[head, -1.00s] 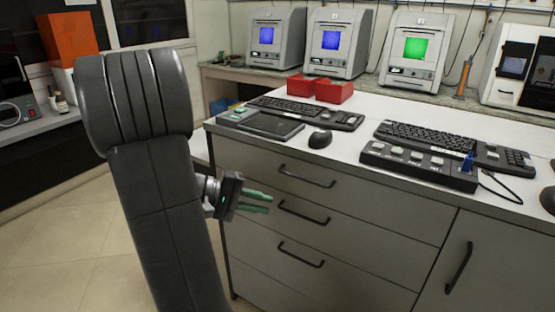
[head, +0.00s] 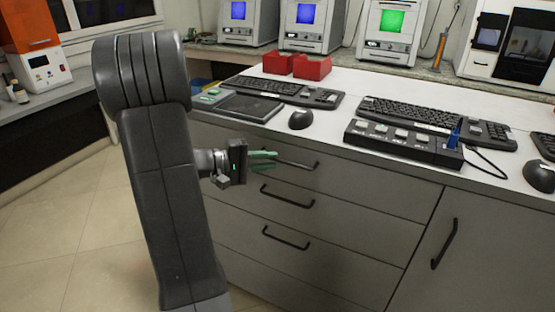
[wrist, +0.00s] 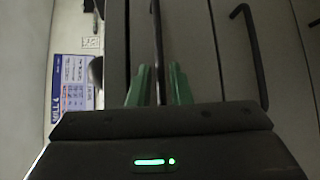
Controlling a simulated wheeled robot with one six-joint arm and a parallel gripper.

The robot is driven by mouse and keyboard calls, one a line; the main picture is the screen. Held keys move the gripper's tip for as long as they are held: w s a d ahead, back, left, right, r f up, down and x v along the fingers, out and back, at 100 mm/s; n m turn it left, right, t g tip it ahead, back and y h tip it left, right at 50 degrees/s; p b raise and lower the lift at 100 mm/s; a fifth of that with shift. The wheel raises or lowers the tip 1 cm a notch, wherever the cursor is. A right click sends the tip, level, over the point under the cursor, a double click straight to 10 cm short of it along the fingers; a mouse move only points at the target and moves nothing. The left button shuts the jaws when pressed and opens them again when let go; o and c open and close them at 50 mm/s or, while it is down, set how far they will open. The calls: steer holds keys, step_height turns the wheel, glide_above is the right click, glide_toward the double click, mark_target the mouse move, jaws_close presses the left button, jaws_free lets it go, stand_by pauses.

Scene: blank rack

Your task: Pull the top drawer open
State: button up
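The top drawer (head: 365,187) is the upper grey front of the cabinet and looks flush with the fronts below. Its dark bar handle (head: 302,167) runs sideways across it. My gripper (head: 264,158), with green fingers, is at the handle's left part and hides its left end. In the wrist view, the handle (wrist: 158,45) runs upright in the picture between the two fingers of my gripper (wrist: 159,84). A narrow gap seems to show on each side of the bar, so the fingers are open around it and not clamped.
Two lower drawers have handles (head: 288,196) (head: 286,238) below. A cupboard door with an upright handle (head: 446,243) is at the right. The worktop holds keyboards (head: 283,92), a mouse (head: 301,120), a button box (head: 404,143) and red bins (head: 312,67). Floor at left is clear.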

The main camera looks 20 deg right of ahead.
mark_target(275, 160)
steer(key=shift+s+d+f, duration=0.1)
steer(key=shift+d+f, duration=0.05)
steer(key=shift+d, duration=0.65)
steer(key=shift+s+d+f, duration=0.1)
steer(key=shift+d, duration=0.7)
jaws_close()
steer(key=shift+a, duration=0.1)
